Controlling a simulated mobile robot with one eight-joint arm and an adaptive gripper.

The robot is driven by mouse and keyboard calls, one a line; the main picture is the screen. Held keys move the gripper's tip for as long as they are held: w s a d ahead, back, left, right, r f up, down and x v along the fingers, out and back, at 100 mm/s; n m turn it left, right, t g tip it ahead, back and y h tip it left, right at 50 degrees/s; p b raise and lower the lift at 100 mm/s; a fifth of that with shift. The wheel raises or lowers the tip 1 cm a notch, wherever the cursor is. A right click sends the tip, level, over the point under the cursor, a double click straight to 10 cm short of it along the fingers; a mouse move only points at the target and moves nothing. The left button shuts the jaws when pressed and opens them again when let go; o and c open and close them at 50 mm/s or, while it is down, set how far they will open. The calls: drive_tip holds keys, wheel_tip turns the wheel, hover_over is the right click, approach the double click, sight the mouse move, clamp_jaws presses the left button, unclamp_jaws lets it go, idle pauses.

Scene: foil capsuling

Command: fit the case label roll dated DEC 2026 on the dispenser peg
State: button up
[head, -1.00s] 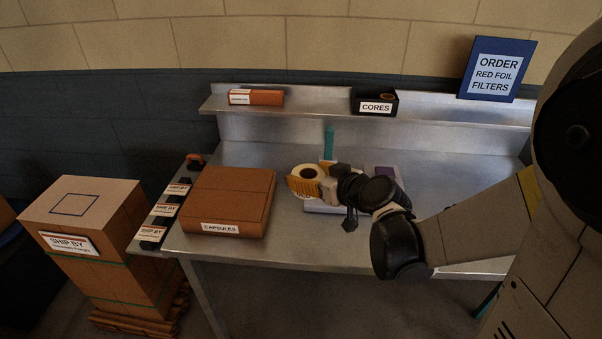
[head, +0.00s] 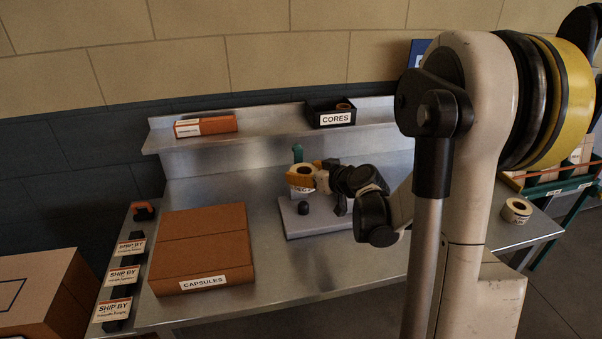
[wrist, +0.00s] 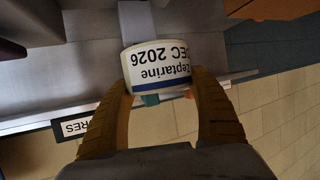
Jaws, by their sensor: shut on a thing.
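The case label roll is white with a blue stripe and reads DEC 2026 upside down in the wrist view (wrist: 160,68). My gripper (wrist: 160,92) is shut on it, one yellow finger on each side. In the head view the gripper (head: 312,180) holds the roll (head: 304,190) above the grey dispenser base (head: 310,228). A teal upright part (head: 297,152) rises behind the roll, and a dark knob (head: 303,207) shows on the base. The peg cannot be made out; the roll and gripper cover that area. I cannot tell whether the roll touches it.
A brown CAPSULES box (head: 203,245) lies left on the steel bench, beside several SHIP BY labels (head: 122,276). The back shelf holds a black CORES bin (head: 332,115) and an orange box (head: 206,126). Another roll (head: 517,210) sits at the bench's right. My arm column blocks part of the view.

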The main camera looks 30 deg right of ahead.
drive_tip(key=b, duration=0.5)
hover_over(304, 203)
wheel_tip(304, 203, down, 6)
drive_tip(key=shift+w+r, duration=0.1)
drive_tip(key=shift+f+b, duration=1.3)
drive_tip(key=shift+b, duration=0.3)
idle(1.5)
drive_tip(key=shift+f, duration=1)
drive_tip(key=o, duration=1.4)
drive_tip(key=v, duration=1.2)
